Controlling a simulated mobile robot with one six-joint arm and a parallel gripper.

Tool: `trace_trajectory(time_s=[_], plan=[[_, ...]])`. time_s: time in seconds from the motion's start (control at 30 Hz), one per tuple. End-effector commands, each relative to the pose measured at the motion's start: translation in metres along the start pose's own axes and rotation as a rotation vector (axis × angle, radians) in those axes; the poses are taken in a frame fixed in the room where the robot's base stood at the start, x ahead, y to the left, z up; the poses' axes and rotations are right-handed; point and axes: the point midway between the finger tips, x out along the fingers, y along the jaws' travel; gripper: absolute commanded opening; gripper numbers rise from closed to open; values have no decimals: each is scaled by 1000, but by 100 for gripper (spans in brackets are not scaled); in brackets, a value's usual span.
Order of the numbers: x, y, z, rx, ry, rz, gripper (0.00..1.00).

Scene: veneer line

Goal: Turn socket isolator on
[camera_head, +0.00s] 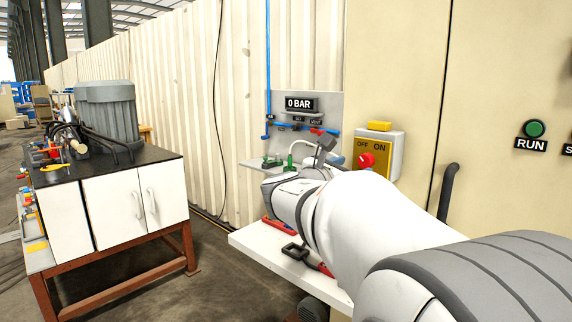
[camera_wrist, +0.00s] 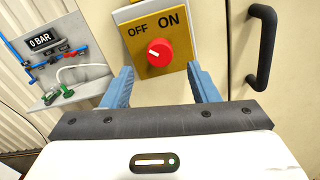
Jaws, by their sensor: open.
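The socket isolator (camera_wrist: 183,38) is a box with a yellow face marked OFF and ON and a red rotary knob (camera_wrist: 160,53). The white mark on the knob seems to lie toward its left, the OFF side. In the head view the isolator (camera_head: 397,158) is on the cream panel, its lower part hidden by my arm. My gripper (camera_wrist: 160,70) is open and empty, its two blue fingers apart. In the wrist view the knob appears centred just beyond the fingertips; I see no contact.
A dark bar handle (camera_wrist: 262,47) is right of the isolator. A board with a 0 BAR display (camera_head: 300,104), blue pipes and green fittings is on the left. A white bench (camera_head: 262,243) with a red-and-black tool lies below my arm. A RUN button (camera_head: 534,129) is far right.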

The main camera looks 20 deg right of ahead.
Motion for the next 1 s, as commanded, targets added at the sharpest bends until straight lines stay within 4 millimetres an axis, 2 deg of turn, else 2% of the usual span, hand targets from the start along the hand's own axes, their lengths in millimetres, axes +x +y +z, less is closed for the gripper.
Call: trace_trajectory(time_s=[0.1,0.3,0.47,0.7,1.0], plan=[[22,-1,0,0,0,-5,54],[49,-1,0,1,1,-4,54],[58,-1,-1,3,2,-3,54],[59,-1,-1,4,2,-2,54],[59,-2,-1,3,2,-3,30]])
